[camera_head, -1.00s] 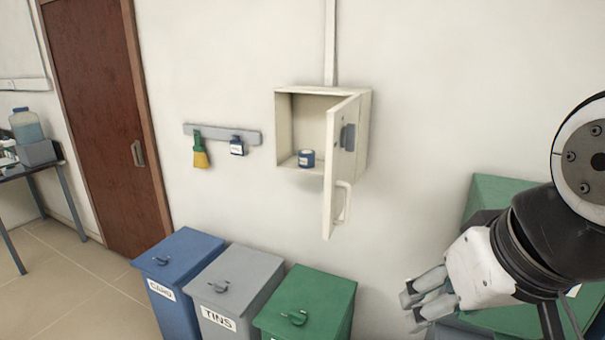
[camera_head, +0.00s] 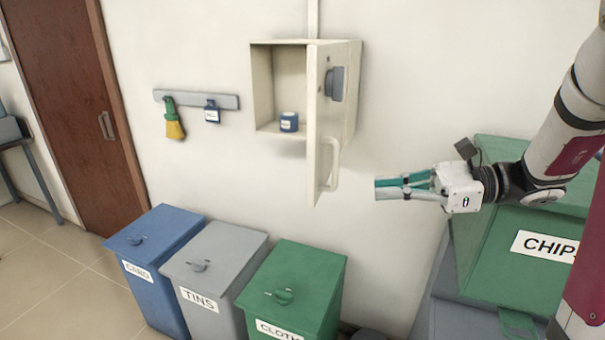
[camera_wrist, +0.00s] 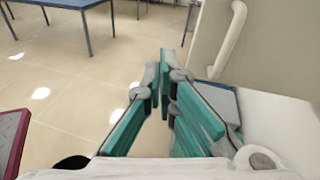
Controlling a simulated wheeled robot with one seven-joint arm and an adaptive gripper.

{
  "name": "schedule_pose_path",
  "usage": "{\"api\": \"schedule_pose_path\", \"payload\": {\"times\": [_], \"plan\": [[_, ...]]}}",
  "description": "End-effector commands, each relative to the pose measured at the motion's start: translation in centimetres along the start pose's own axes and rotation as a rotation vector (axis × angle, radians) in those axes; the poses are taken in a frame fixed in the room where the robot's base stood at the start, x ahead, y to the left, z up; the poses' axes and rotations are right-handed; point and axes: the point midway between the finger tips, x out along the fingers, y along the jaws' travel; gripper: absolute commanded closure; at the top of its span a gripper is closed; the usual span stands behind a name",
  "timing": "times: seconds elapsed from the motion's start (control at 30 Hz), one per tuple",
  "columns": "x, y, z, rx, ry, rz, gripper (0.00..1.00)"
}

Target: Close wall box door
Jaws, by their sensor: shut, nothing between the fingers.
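The wall box (camera_head: 262,90) is a cream cabinet fixed to the wall in the head view. Its door (camera_head: 316,150) is hinged on the right and stands open, swung out from the wall. The door has a white bar handle (camera_head: 333,165) and a grey lock piece (camera_head: 335,84). A small blue jar (camera_head: 289,121) stands inside. My gripper (camera_head: 378,188) is shut and empty, to the right of the door and apart from it. In the wrist view, the fingertips (camera_wrist: 163,58) are together, with the door panel (camera_wrist: 206,38) and its handle (camera_wrist: 231,38) at upper right.
Blue (camera_head: 155,235), grey (camera_head: 215,260) and green (camera_head: 293,285) bins stand below the box. A larger green CHIPS bin (camera_head: 500,225) stands at right, under my arm.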

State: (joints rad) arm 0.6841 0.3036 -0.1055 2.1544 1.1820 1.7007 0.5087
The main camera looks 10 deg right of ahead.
Motion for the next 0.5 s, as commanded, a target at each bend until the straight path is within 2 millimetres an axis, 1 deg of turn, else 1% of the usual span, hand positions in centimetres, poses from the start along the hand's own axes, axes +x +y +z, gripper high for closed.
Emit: {"api": "schedule_pose_path", "payload": {"times": [0.03, 0.1, 0.2, 0.27, 0.37, 0.5], "plan": [[-0.9, -1.6, -1.0, 0.041, -0.044, -0.047, 1.00], [-2.0, -3.0, -1.6, 0.081, -0.094, -0.094, 1.00], [-3.1, -4.1, -2.1, 0.112, -0.140, -0.136, 1.00], [-3.4, -4.5, -2.2, 0.121, -0.153, -0.149, 1.00], [-3.2, -4.7, -2.1, 0.126, -0.162, -0.155, 1.00], [-1.6, -4.8, -1.7, 0.125, -0.162, -0.150, 1.00]]}}
